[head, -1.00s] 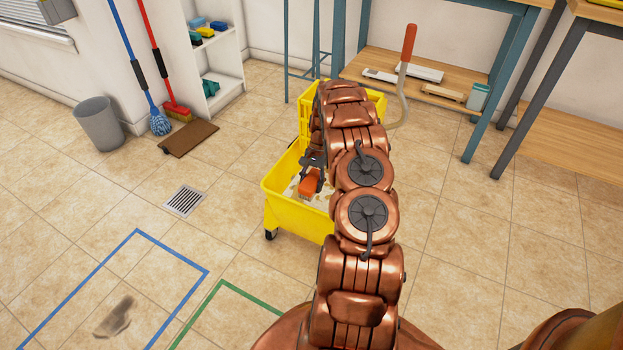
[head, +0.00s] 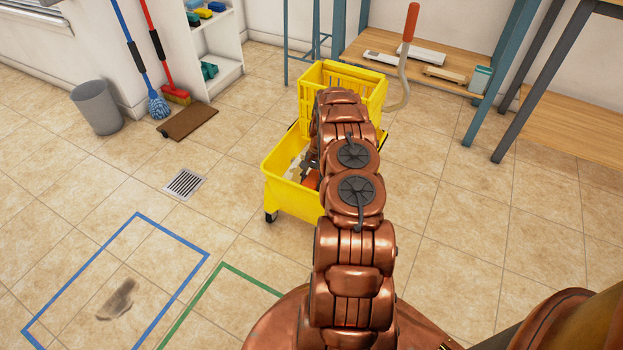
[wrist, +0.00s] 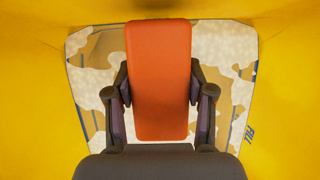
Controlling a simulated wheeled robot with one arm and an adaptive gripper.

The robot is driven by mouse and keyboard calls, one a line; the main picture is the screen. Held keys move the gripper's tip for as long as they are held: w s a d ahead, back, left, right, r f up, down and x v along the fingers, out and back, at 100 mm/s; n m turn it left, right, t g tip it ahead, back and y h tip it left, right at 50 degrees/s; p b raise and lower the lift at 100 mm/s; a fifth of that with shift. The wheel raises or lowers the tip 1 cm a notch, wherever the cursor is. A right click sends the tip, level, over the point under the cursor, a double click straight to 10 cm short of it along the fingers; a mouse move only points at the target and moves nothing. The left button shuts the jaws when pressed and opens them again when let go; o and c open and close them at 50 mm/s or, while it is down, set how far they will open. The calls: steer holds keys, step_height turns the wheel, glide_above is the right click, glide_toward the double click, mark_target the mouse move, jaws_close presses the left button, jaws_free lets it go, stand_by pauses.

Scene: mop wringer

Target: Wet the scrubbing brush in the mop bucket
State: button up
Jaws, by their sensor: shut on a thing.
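The yellow mop bucket (head: 292,198) stands on the tiled floor, with its yellow wringer (head: 343,84) at the back. My gripper (wrist: 160,95) is shut on the orange scrubbing brush (wrist: 160,65), one finger on each long side. In the wrist view the brush is inside the bucket walls (wrist: 35,90), above foamy water (wrist: 225,50). Its bristles are hidden under the orange back, so I cannot tell whether they touch the water. In the head view my arm covers most of the brush; a bit of orange shows (head: 311,180).
A red-handled wringer lever (head: 410,25) rises behind the bucket. A floor drain (head: 184,184), a blue taped outline (head: 172,235) with a dark smudge (head: 117,299) and a green taped outline (head: 250,278) lie on the floor. A grey bin (head: 97,106) stands at the left.

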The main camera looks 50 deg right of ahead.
steer(key=shift+f+b, duration=0.6)
steer(key=shift+f, duration=3.4)
step_height(320, 180, up, 22)
steer(key=p, duration=0.7)
glide_above(311, 180)
steer(key=shift+f, duration=0.2)
stand_by(1.9)
